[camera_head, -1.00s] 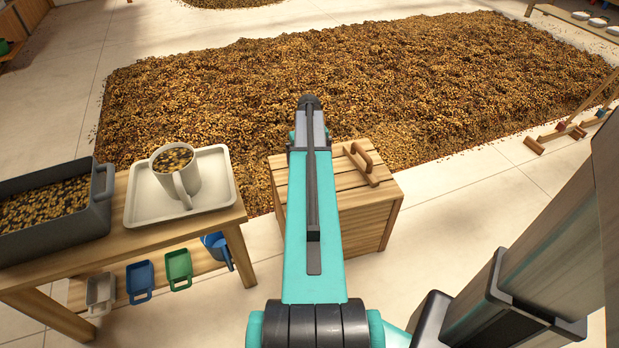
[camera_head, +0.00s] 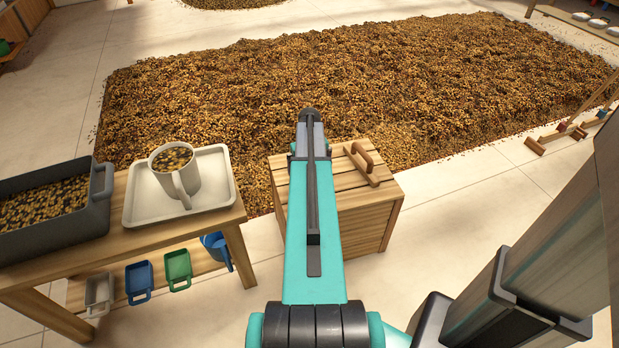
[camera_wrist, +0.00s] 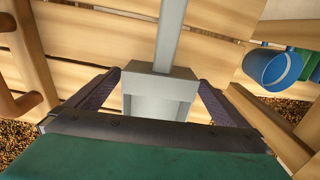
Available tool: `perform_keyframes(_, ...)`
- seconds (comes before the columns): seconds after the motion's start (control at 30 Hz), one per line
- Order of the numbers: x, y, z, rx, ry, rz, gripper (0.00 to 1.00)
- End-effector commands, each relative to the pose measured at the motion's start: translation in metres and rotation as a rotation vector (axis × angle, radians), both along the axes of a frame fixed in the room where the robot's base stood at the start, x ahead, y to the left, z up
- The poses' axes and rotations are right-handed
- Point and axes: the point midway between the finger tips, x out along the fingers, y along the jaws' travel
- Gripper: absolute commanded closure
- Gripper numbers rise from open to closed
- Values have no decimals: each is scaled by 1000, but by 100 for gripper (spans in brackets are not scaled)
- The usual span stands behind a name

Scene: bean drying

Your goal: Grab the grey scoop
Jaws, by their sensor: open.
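In the wrist view a grey scoop-like piece (camera_wrist: 160,85), a square box with a long straight bar, shows between my fingers against the wooden slats. I cannot tell whether they touch it. My gripper (camera_wrist: 158,77) is open, with one dark finger on each side of the piece. In the head view my gripper (camera_head: 309,112) is over the wooden crate (camera_head: 350,185), and my arm hides what lies beneath. A separate light grey scoop (camera_head: 100,294) hangs under the table at lower left.
The crate's lid handle (camera_head: 361,164) is to the right of my arm. The table (camera_head: 170,232) at left bears a dark bin (camera_head: 60,235) and a white tray (camera_head: 215,170) with a mug. Blue and green scoops hang below. Beans cover the floor beyond.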

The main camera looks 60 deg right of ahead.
Motion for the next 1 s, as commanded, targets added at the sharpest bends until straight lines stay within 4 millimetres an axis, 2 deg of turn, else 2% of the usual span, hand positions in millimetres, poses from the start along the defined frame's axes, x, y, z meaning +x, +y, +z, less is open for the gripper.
perform_keyframes(0.47, -1, -1, 0, 0, 0, -1, 0)
perform_keyframes(0.5, -1, -1, 0, 0, 0, -1, 2)
perform_keyframes(0.57, -1, -1, 0, 0, 0, -1, 12)
perform_keyframes(0.77, -1, -1, 0, 0, 0, -1, 46)
perform_keyframes(1.0, -1, -1, 1, -1, -1, -1, 47)
